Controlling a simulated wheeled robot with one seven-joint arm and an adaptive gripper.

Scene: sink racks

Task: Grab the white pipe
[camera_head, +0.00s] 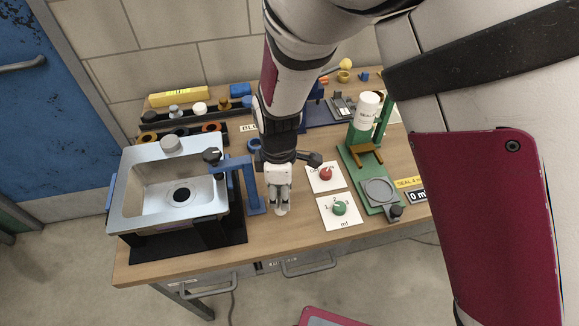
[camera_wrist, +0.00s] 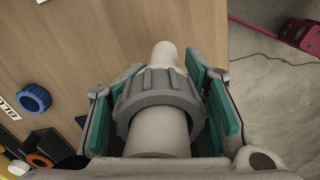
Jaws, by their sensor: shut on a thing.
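The white pipe (camera_wrist: 165,55) lies between the jaws of my gripper (camera_wrist: 165,105) in the wrist view. It has a ribbed grey-white collar around its middle and a narrower far end. The green finger pads stand on both sides of the collar, and my gripper is shut on the pipe. In the head view my gripper (camera_head: 279,196) points down over the front of the wooden table, right of the sink. A small light end of the pipe (camera_head: 281,210) shows below the fingers. I cannot tell whether it touches the table.
The metal sink (camera_head: 130,190) stands on the left with a blue bracket (camera_head: 252,190) beside it. Cards with a red knob (camera_head: 325,173) and a green knob (camera_head: 339,208) lie to the right. A green stand (camera_head: 352,170) is farther right. Racks with fittings line the back.

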